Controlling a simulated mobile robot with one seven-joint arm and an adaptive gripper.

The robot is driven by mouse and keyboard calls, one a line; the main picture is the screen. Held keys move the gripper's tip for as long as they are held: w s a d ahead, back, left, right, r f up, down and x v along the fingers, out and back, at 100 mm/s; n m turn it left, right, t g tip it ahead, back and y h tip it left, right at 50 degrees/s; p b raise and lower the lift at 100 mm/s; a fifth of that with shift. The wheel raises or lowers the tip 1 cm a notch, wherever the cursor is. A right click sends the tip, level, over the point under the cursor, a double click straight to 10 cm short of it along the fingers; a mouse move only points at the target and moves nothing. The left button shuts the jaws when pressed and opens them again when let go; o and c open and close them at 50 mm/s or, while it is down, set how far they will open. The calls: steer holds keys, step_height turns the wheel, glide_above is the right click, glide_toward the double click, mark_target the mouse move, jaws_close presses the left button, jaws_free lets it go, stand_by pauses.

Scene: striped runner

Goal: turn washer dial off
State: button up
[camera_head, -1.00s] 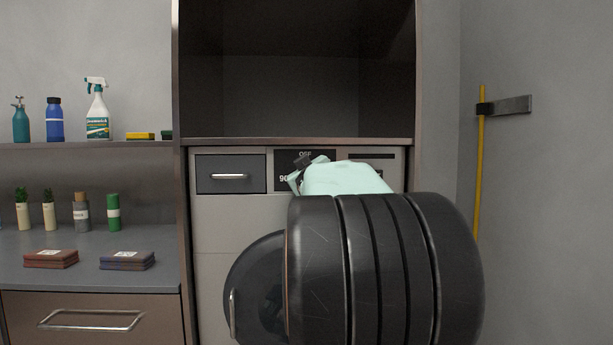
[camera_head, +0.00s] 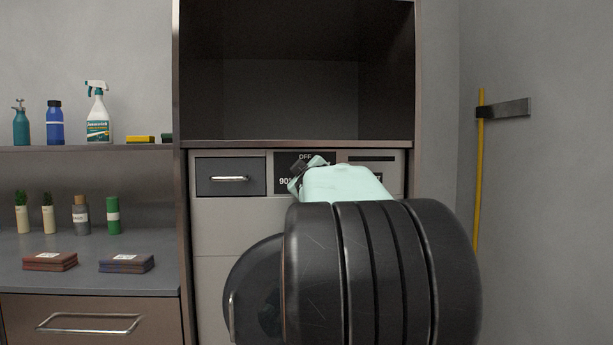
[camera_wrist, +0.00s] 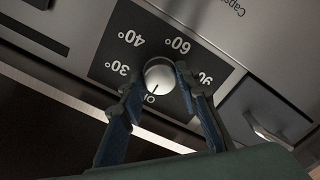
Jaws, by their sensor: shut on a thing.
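The washer (camera_head: 222,225) stands below an open cupboard, with a black dial panel (camera_head: 283,160) at its top. In the wrist view the round silver dial (camera_wrist: 159,73) sits on this panel among the labels OFF, 30°, 40°, 60° and 90°. A small dark mark on the dial's face points toward OFF. My gripper (camera_wrist: 158,84) is shut on the dial, one finger on each side. In the head view my gripper (camera_head: 305,165) is at the panel just below the OFF label, and it hides the dial.
A drawer (camera_head: 230,177) is left of the panel, and the round washer door (camera_head: 250,285) is below, partly behind my arm. The open cupboard (camera_head: 290,100) above is empty. A shelf (camera_head: 80,148) with bottles is at left. A yellow pole (camera_head: 480,180) hangs on the right wall.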

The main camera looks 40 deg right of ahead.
steer(key=o, duration=1.1)
steer(key=shift+o, duration=0.2)
steer(key=v, duration=0.7)
steer(key=shift+s, duration=0.25)
steer(key=shift+a, duration=0.1)
